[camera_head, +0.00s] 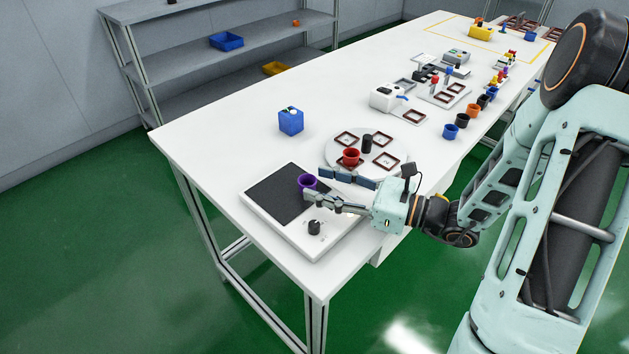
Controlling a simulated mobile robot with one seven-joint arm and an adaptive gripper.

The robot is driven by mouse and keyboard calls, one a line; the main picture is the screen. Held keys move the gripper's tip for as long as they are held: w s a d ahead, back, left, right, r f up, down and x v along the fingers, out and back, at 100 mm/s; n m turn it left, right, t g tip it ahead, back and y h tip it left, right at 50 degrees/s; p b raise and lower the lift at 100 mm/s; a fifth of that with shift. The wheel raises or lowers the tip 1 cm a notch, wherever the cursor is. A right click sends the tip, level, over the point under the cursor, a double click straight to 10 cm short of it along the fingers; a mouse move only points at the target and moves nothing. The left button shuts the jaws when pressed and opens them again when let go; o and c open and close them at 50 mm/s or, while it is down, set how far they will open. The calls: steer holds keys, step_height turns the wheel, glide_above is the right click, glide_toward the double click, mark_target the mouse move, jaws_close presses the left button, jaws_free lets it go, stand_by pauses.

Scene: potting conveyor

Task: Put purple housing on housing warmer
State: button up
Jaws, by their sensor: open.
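The purple housing (307,182) is a small cup-shaped piece standing upright over the dark plate of the housing warmer (272,196), near the plate's right side. The warmer is a white flat box with a black top and a dark knob (314,227) at its front. My gripper (313,184) reaches in from the right with its fingers apart, one behind and one in front of the purple housing. The fingers are open around it. Whether a finger touches the housing is too small to tell.
A round white turntable (333,141) with several dark red frames and a red cup (351,157) stands just behind my gripper. A blue box (290,121) is beyond the warmer. Blue, orange and black cups line the table's right edge. The table's left front corner is clear.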

steer(key=v, duration=0.9)
steer(key=shift+s+d, duration=0.15)
steer(key=shift+d, duration=0.2)
